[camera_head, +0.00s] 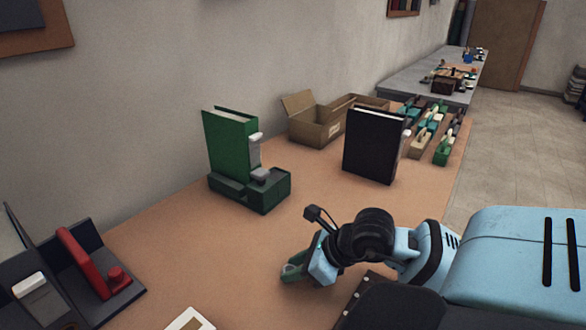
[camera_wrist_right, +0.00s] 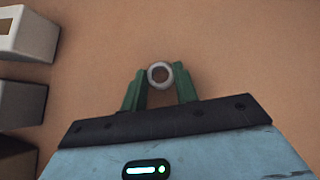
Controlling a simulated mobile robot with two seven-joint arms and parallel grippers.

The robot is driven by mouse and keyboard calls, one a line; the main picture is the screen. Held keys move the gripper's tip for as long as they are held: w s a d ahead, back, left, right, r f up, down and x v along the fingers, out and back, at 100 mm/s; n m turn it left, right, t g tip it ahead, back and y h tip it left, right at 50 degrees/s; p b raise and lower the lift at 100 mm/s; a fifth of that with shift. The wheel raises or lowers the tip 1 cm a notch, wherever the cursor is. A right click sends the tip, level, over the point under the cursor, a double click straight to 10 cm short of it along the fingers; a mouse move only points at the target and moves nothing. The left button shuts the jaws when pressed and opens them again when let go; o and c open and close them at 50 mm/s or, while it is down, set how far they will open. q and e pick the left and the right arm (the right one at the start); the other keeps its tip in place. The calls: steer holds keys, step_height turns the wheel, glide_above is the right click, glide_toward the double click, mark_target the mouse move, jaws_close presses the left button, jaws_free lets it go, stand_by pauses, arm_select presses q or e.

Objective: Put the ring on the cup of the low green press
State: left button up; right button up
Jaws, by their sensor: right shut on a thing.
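The low green press (camera_head: 275,190) stands on the table left of the middle in the head view. A small grey part (camera_head: 261,174), which looks like its cup, sits on top. A tall green book-like piece (camera_head: 228,142) stands upright behind it. My right gripper (camera_head: 290,271) is in front of the press, nearer to me and apart from it. Its green fingers (camera_wrist_right: 160,80) are shut on a small grey ring (camera_wrist_right: 151,71), held at the tips with its hole facing the wrist camera. My left gripper is not in view.
A black book-like piece (camera_head: 372,145) stands right of the press, with an open cardboard box (camera_head: 315,124) behind. A dark stand with a red part (camera_head: 82,262) is at the lower left. Several small tools (camera_head: 428,130) lie farther back. The tabletop (camera_head: 200,250) between is clear.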

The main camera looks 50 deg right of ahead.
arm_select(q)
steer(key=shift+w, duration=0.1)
arm_select(e)
steer(key=shift+r, duration=0.15)
steer(key=shift+r, duration=1.55)
steer(key=s+d, duration=0.1)
steer(key=s, duration=0.3)
steer(key=s+d, duration=0.1)
steer(key=s, duration=0.1)
steer(key=shift+s+d+r, duration=0.25)
steer(key=shift+s+d, duration=0.05)
steer(key=shift+s, duration=0.05)
steer(key=s+d, duration=0.1)
steer(key=s, duration=0.1)
steer(key=s+d+p, duration=0.1)
steer(key=s, duration=0.1)
steer(key=s+r, duration=0.1)
steer(key=s, duration=0.1)
steer(key=shift+s+d, duration=0.6)
steer(key=shift+s, duration=0.35)
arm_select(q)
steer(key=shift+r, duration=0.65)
arm_select(e)
steer(key=shift+s, duration=0.15)
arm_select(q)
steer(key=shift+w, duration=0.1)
